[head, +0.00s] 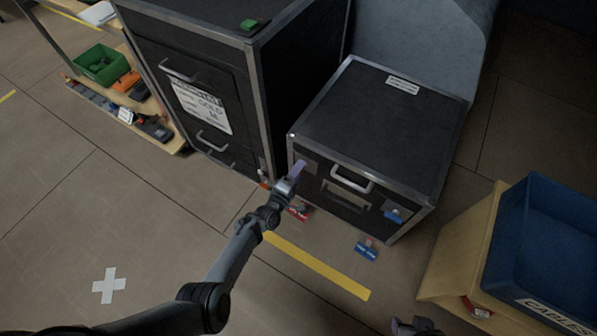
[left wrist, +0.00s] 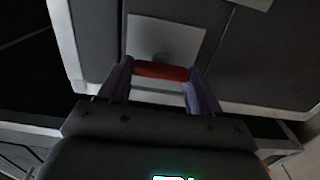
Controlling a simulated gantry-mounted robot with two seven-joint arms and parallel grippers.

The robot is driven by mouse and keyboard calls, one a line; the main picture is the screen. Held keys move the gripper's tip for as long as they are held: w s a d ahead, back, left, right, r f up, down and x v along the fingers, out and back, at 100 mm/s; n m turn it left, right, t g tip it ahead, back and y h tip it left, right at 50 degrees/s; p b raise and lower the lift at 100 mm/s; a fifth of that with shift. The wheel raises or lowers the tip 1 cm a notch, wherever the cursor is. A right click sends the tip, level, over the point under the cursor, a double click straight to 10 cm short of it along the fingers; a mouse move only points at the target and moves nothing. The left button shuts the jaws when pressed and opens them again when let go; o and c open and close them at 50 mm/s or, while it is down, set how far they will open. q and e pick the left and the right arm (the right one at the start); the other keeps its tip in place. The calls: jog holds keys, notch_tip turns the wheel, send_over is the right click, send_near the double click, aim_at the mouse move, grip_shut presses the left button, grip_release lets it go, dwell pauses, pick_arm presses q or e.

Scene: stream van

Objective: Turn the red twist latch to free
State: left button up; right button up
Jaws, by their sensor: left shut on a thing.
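The red twist latch (left wrist: 160,71) is a short red bar in front of a pale plate (left wrist: 165,38) on a dark case with light metal edging. My left gripper (left wrist: 161,80) has one purple finger at each end of the bar and is shut on it. In the head view this gripper (head: 295,173) is at the front left of the lower black case (head: 375,125) and hides the latch. The bar appears level in the wrist picture. Part of my right gripper (head: 415,327) shows at the bottom edge; its jaws are unclear.
The lower case has a front handle (head: 351,180) and a blue latch (head: 397,215) at right. A blue tag (head: 367,249) and a red tag (head: 298,212) are low in front. A taller black cabinet (head: 190,75) stands left, a blue bin (head: 545,245) right. The floor in front is mostly clear.

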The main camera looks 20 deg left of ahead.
dwell(0.4)
pick_arm(q)
jog(key=o, duration=1.1)
jog(key=shift+c, duration=0.2)
jog(key=shift+s, duration=0.1)
jog(key=s+a+p, duration=0.1)
jog(key=s+p, duration=0.4)
jog(key=s, duration=0.5)
jog(key=shift+s+a, duration=0.25)
jog(key=shift+a, duration=0.15)
